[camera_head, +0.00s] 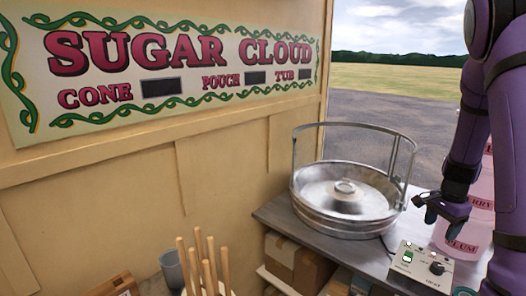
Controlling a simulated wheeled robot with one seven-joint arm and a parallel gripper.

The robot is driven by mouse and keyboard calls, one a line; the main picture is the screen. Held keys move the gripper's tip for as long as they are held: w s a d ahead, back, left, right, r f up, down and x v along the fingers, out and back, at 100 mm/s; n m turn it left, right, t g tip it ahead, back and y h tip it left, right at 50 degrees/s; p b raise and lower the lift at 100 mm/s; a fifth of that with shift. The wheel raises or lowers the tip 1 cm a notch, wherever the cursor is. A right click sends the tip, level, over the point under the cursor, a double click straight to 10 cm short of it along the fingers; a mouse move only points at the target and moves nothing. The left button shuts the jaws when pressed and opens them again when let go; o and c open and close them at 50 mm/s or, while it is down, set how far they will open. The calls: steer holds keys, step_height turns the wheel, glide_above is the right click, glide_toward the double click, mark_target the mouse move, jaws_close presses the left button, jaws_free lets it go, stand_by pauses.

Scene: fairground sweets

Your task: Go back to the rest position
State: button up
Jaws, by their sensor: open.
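My purple arm comes down the right side of the head view. My gripper (424,209) is at its lower end, open, with nothing seen between its dark fingers. It hangs above the counter, to the right of the metal sugar machine and above the control box. The round metal sugar machine (322,212) stands on the counter with a raised rail around its bowl. The control box (408,269) has a green switch and a black knob.
The grey counter (277,213) runs along the right, with cardboard boxes (296,262) beneath it. Several wooden sticks (225,268) stand upright at the bottom, beside a grey cup (173,268). A SUGAR CLOUD sign (190,62) hangs on the wall. Open ground shows beyond the counter.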

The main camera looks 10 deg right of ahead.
steer(key=s+a+r+n+t, duration=0.15)
steer(key=a+r+n, duration=0.25)
steer(key=a+r, duration=0.45)
steer(key=s+a+r+n+t, duration=0.1)
steer(key=s+a+r+n, duration=0.25)
steer(key=a+r, duration=0.5)
steer(key=s+a+r+n+t, duration=0.1)
steer(key=s+a+r+n, duration=0.3)
steer(key=s, duration=0.3)
steer(key=s+a+r+n+t, duration=0.1)
steer(key=s+a+r+n, duration=0.3)
steer(key=s+a, duration=0.3)
steer(key=shift+s+n+t, duration=0.35)
steer(key=shift+s+n, duration=0.15)
steer(key=shift+n, duration=0.25)
